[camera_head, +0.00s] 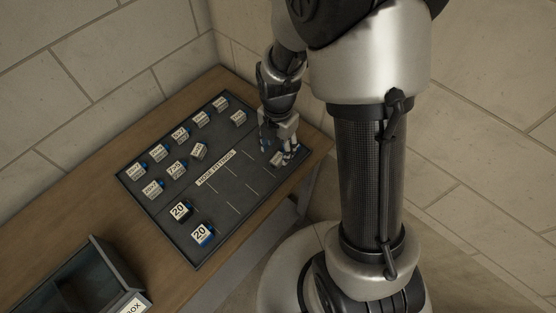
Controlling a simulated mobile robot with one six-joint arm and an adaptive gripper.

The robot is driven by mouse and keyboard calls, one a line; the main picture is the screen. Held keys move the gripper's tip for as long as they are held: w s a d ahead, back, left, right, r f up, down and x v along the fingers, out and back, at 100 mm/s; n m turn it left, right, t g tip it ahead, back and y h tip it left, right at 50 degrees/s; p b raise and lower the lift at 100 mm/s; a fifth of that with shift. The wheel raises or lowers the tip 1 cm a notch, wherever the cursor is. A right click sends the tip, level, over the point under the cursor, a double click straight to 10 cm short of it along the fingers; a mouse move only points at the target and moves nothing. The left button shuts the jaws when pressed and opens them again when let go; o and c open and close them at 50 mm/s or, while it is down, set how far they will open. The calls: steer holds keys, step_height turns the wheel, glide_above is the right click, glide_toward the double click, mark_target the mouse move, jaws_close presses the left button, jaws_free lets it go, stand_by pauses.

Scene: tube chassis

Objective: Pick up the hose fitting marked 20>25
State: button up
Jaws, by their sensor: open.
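My gripper (281,146) points down over the right end of a dark tray (248,187) labelled "HOSE FITTINGS". It is open, around or just above a fitting with a white label (277,158); I cannot tell whether it touches it, and that label is too small to read. Several small fittings with white labels and some blue parts stand in the tray's left part, such as one fitting (153,188) at its left edge. No label clearly reads 20>25.
The tray lies on a wooden table (60,221) against a tiled wall (95,60). A dark open box (95,245) with a partly visible "BOX" label stands at the front left. The tray's front middle, with white lines, is bare. My arm column fills the right.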

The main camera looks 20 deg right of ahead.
mark_target(278, 158)
step_height(278, 158, down, 5)
steer(key=shift+s+a+b, duration=0.1)
steer(key=shift+b, duration=0.85)
steer(key=shift+r, duration=0.1)
steer(key=shift+c, duration=0.2)
jaws_close()
steer(key=shift+r, duration=0.1)
